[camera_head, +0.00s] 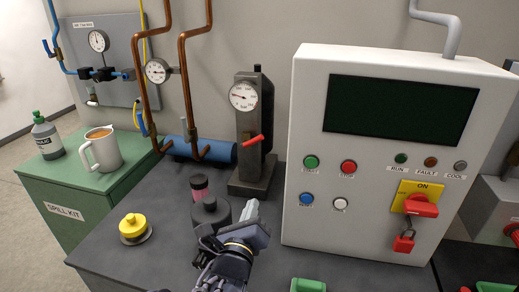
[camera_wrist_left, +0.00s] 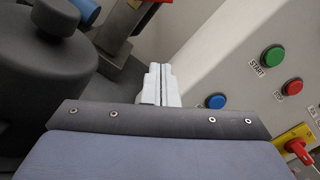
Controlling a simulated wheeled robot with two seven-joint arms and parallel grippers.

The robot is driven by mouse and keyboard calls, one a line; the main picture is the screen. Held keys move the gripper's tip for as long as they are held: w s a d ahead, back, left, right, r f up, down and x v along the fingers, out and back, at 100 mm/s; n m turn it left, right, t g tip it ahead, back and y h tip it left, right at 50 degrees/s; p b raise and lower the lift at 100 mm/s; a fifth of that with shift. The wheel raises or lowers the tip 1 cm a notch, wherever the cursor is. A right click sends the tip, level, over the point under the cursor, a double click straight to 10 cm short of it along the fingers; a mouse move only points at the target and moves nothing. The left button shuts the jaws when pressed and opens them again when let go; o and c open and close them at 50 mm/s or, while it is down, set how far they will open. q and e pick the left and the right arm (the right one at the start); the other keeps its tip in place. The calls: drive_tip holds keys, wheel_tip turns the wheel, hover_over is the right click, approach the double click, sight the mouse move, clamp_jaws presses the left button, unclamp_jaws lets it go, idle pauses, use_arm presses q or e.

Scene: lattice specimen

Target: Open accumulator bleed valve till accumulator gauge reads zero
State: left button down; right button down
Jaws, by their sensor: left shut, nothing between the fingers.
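Three dial gauges show, with no readable label naming the accumulator: one on the grey wall panel (camera_head: 98,41), one on the copper pipes (camera_head: 157,71), one on a dark upright block (camera_head: 243,97). The block carries a red lever (camera_head: 254,141), tilted slightly. A blue cylinder (camera_head: 222,151) lies behind it, under the copper pipes. My left gripper (camera_head: 250,211) is shut and empty, in front of the block and apart from the lever. Its white fingers (camera_wrist_left: 160,86) are together in the wrist view. My right gripper is out of view.
A black knobbed canister (camera_head: 210,213) stands close left of my left gripper, with a pink-banded jar (camera_head: 200,187) behind. A white control cabinet (camera_head: 303,226) stands close right. A yellow-topped item (camera_head: 133,226) sits on the dark bench. A mug (camera_head: 101,150) stands on the green cabinet.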

sight(252, 141)
use_arm(q)
drive_tip(key=w+r+p, duration=0.2)
drive_tip(key=w, duration=0.7)
drive_tip(key=w+d+r+p, duration=0.1)
drive_tip(key=w+r+p, duration=0.1)
drive_tip(key=w, duration=0.8)
drive_tip(key=shift+n, duration=0.3)
